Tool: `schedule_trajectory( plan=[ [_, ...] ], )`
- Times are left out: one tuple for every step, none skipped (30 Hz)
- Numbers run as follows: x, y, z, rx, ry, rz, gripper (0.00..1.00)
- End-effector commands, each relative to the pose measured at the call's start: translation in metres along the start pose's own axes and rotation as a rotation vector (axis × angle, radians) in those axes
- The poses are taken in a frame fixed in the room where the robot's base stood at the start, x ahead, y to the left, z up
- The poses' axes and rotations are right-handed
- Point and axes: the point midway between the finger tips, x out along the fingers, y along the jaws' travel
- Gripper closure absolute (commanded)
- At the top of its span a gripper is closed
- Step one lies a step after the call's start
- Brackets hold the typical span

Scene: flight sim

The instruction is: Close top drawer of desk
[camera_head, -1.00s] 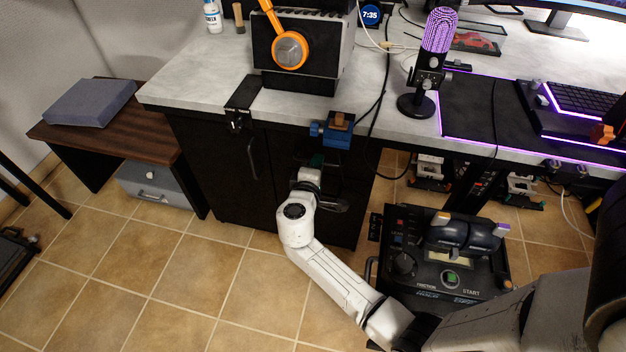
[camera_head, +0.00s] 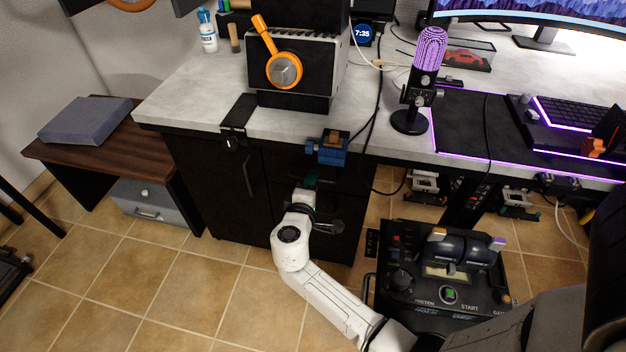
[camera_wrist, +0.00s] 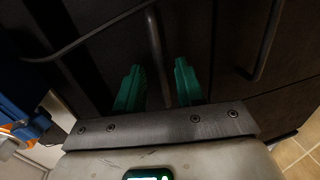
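The desk (camera_head: 190,100) has a pale top over a black cabinet. The cabinet's drawer front (camera_head: 284,165) is below the blue vise, partly hidden by my arm; how far the top drawer stands out is too dark to tell. My gripper (camera_head: 312,178) is low against this front, with green fingertips. In the wrist view my gripper (camera_wrist: 158,86) has its two fingers apart, with a dark handle bar (camera_wrist: 154,40) running between them. Whether they touch the bar is unclear. Another dark bar (camera_wrist: 95,32) crosses the upper left.
A blue vise (camera_head: 328,150) is clamped to the desk edge above my gripper. A door handle (camera_head: 248,175) is to its left. A black control box (camera_head: 440,270) with joysticks stands to the right of my arm. Tiled floor (camera_head: 200,290) is clear at left. A low wooden side table (camera_head: 110,150) stands farther left.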

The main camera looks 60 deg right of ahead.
Motion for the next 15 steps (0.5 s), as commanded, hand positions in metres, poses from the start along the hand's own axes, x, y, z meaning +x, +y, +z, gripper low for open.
schedule_trajectory(
  plan=[
    [-0.011,0.001,0.000,-0.003,0.005,-0.001,0.62],
    [-0.017,0.001,-0.001,-0.003,0.005,0.000,0.62],
    [-0.024,0.002,-0.001,-0.002,0.005,0.000,0.62],
    [-0.030,0.001,-0.001,-0.003,0.005,0.000,0.62],
    [-0.036,0.001,0.000,-0.003,0.004,0.000,0.62],
    [-0.044,0.002,-0.001,-0.002,0.005,0.000,0.62],
    [-0.050,0.001,-0.001,-0.002,0.004,0.000,0.62],
    [-0.055,0.001,-0.001,-0.003,0.005,-0.001,0.62],
    [-0.061,0.001,0.000,-0.002,0.003,-0.001,0.62],
    [-0.066,0.001,0.000,-0.002,0.004,-0.001,0.62],
    [-0.070,0.001,0.000,-0.002,0.003,-0.001,0.62],
    [-0.075,0.001,-0.001,-0.002,0.003,-0.001,0.62],
    [-0.078,0.001,0.000,-0.002,0.003,-0.001,0.62],
    [-0.080,0.001,0.000,-0.001,0.001,-0.001,0.62],
    [-0.083,0.000,0.000,-0.001,0.001,-0.001,0.62]
  ],
)
